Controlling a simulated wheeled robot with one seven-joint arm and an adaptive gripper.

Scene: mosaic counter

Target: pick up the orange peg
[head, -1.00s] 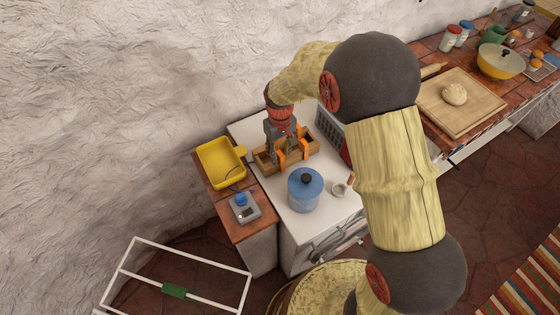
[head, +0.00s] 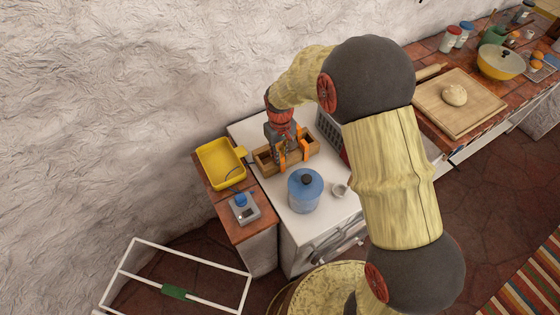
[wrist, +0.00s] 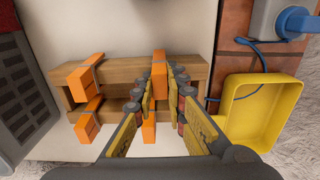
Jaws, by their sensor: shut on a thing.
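The orange peg (wrist: 159,72) stands between my two fingers in the wrist view, at a wooden rack (wrist: 135,70). My gripper (wrist: 164,92) is shut on this peg, with a finger along each side. More orange shows below, between the fingers. In the head view my gripper (head: 280,158) reaches down into the wooden rack, and the held peg (head: 283,161) is partly hidden by the fingers. A second orange piece (wrist: 82,78) sits on the rack to the left in the wrist view. It shows right of my gripper in the head view (head: 305,149).
A yellow tray (head: 222,162) stands left of the rack. A small grey device with a blue top (head: 244,207) is in front of the tray.

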